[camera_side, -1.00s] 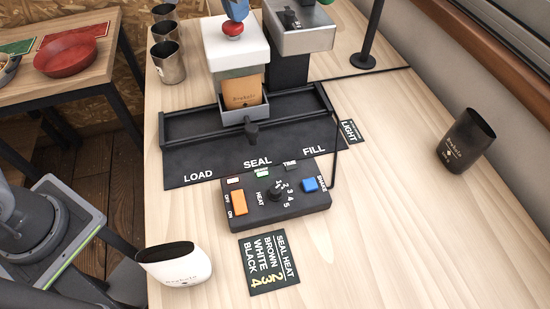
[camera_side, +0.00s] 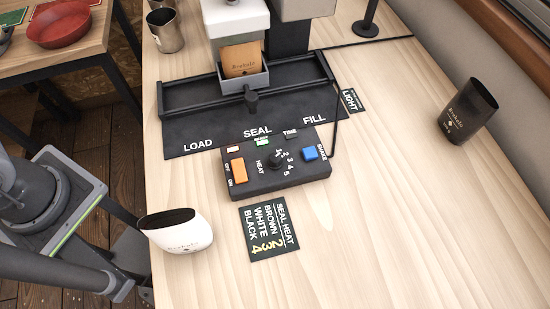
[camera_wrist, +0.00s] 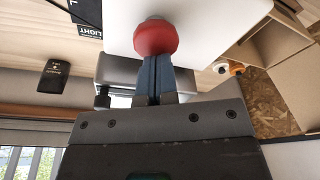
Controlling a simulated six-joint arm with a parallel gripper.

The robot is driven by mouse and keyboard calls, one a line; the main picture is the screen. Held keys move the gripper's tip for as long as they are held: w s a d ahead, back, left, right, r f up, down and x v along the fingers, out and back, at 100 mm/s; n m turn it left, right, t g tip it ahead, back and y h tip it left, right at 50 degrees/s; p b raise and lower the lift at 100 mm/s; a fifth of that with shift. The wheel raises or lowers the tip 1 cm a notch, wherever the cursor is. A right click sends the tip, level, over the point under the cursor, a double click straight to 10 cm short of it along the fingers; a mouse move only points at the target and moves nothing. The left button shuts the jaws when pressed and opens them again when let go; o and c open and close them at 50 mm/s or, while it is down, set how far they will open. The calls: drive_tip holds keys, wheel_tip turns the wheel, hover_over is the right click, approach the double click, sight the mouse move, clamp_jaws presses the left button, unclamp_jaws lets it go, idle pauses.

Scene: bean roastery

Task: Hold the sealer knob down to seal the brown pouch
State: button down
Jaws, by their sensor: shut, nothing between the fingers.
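The brown pouch (camera_side: 240,59) stands upright in the grey holder (camera_side: 245,80) on the black track, at SEAL, under the white sealer head (camera_side: 236,17). The head's lower edge is close to the pouch top; I cannot tell whether they touch. The red knob (camera_wrist: 155,37) shows in the wrist view, over the white top of the head. My gripper (camera_wrist: 155,62) is shut and empty, its blue fingertips right at the knob; contact is unclear. Knob and gripper are outside the side view now. The control box (camera_side: 275,180) has an orange switch (camera_side: 238,170), a heat dial (camera_side: 275,158) and a green READY lamp (camera_side: 263,143).
A heat card (camera_side: 268,232) lists brown 2, white 3, black 4. The table at front right is clear.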

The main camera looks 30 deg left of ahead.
idle(0.4)
drive_tip(key=shift+w+v, duration=0.2)
drive_tip(key=shift+v, duration=0.75)
drive_tip(key=shift+w+v, duration=0.2)
drive_tip(key=shift+v, duration=0.75)
drive_tip(key=shift+w+v, duration=0.2)
drive_tip(key=shift+v, duration=0.8)
drive_tip(key=shift+d+r, duration=0.15)
drive_tip(key=shift+s+r, duration=0.15)
drive_tip(key=shift+s, duration=0.1)
drive_tip(key=s+a+f+n+t, duration=0.1)
drive_tip(key=s+a+f, duration=0.1)
drive_tip(key=s, duration=0.7)
drive_tip(key=s+a+f+n+t, duration=0.1)
drive_tip(key=s+a+f, duration=0.1)
drive_tip(key=s+a, duration=0.3)
drive_tip(key=s+a+f+n+t, duration=0.1)
drive_tip(key=s+a+f, duration=0.2)
drive_tip(key=s, duration=1)
drive_tip(key=shift+s+a+y, duration=0.3)
drive_tip(key=shift+a, duration=0.05)
